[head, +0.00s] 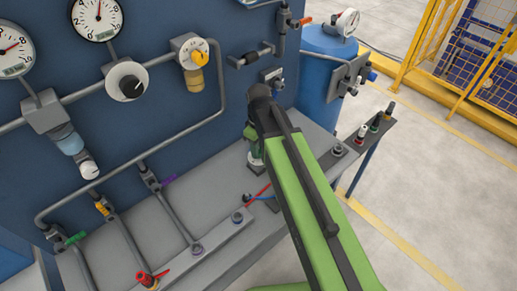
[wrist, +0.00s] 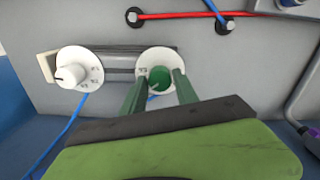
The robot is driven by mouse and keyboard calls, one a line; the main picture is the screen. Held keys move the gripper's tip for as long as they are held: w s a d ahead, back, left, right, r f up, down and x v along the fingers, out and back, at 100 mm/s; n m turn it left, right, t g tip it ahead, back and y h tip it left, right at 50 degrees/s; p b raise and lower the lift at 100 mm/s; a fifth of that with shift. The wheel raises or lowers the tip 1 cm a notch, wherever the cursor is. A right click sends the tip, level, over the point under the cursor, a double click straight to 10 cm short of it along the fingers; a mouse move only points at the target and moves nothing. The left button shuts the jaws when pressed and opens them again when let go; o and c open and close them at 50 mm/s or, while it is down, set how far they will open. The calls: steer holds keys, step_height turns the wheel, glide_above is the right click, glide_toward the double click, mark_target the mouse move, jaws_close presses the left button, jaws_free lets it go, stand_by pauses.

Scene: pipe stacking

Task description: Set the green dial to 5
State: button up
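The green dial (wrist: 159,78) is a round green knob on a white numbered disc, in the middle of the wrist view. Its pointer setting is too small to read. My gripper (wrist: 160,76) is in front of it, with one green finger on each side of the knob. The fingers look apart, with small gaps showing between them and the knob. I cannot tell whether either finger touches the disc. In the head view my green arm covers most of this spot, and the dial's setting is not visible there.
A white dial (wrist: 75,72) sits just left of the green one on the same grey bar. Red tubing (wrist: 195,14) and blue tubing run nearby. Gauges (head: 97,12), pipes and a yellow knob (head: 197,55) are on the blue panel. Open floor lies to the right.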

jaws_close()
steer(key=shift+m, duration=0.3)
steer(key=m, duration=0.4)
steer(key=shift+m, duration=0.3)
steer(key=m, duration=0.4)
steer(key=shift+m, duration=0.3)
stand_by(0.3)
steer(key=shift+o, duration=2.2)
jaws_free()
